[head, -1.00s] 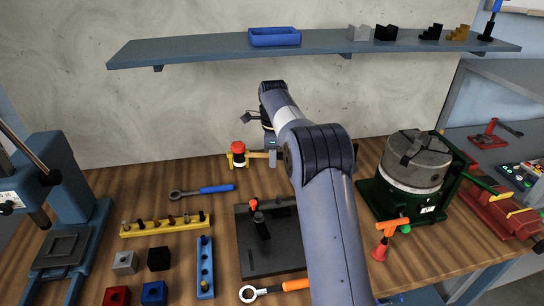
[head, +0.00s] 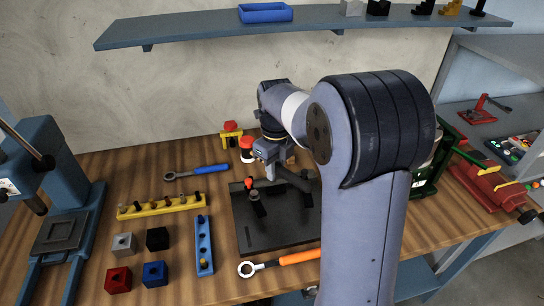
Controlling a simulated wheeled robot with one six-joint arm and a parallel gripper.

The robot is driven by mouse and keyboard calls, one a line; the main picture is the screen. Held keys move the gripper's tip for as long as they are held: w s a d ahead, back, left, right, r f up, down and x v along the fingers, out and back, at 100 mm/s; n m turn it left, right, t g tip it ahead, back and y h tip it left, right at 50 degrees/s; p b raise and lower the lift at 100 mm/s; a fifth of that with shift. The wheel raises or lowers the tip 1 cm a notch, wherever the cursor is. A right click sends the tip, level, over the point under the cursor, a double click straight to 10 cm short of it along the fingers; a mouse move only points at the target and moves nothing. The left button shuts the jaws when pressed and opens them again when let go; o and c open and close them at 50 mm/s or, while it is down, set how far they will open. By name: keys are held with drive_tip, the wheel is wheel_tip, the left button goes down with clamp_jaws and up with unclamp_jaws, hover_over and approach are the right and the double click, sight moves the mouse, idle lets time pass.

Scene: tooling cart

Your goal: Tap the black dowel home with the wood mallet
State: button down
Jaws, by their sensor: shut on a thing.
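My gripper (head: 268,160) is shut on the mallet, above the back edge of the dark fixture plate (head: 285,236). The mallet's red-and-white head (head: 247,152) sticks out to the left of the jaws. A bit of its wooden handle (head: 290,160) shows to the right. A black upright peg (head: 258,207), which looks like the black dowel, stands on the plate, apart from the mallet head. A small orange-red tip (head: 249,184) shows just behind it. How deep the dowel sits cannot be told. My arm hides the plate's right side.
A yellow stand (head: 231,138) with a red part is behind the mallet. A blue-handled wrench (head: 208,169), a yellow peg rail (head: 160,206), a blue rail (head: 204,247) and several small blocks lie left. An orange-handled ring tool (head: 298,257) lies in front. A blue-grey shelf (head: 190,29) hangs above.

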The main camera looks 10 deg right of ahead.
drive_tip(key=shift+s, duration=0.3)
wheel_tip(320, 180, down, 4)
drive_tip(key=b, duration=0.3)
drive_tip(key=shift+r+p, duration=0.1)
drive_tip(key=shift+p, duration=0.25)
idle(0.6)
idle(0.3)
